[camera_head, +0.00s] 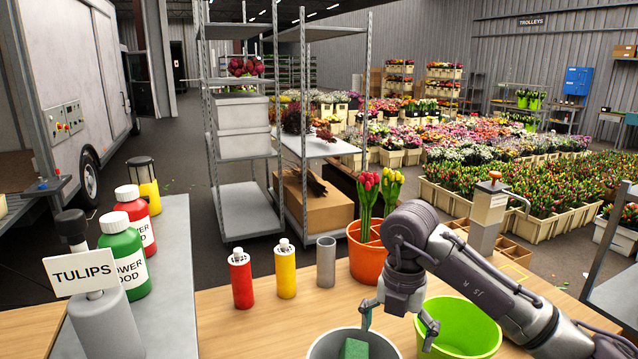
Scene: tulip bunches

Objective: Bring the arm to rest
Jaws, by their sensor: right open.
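My right arm comes in from the lower right. Its gripper (398,326) is open and points down, with teal fingertips spread apart and nothing seen between them. The gripper is above the table's front part, between a grey bucket (320,346) and a lime green bucket (468,322). A green block (354,349) shows inside the grey bucket, close to the left fingertip. I cannot tell whether they touch. An orange pot (366,262) with red tulips (367,184) and yellow tulips (392,186) stands behind the gripper. My left gripper is out of view.
A red bottle (241,281), a yellow bottle (286,275) and a grey cylinder (326,263) stand on the wooden table (240,335). A TULIPS sign (82,272) and flower food bottles (122,250) are at left. A grey post (488,220) stands behind my arm.

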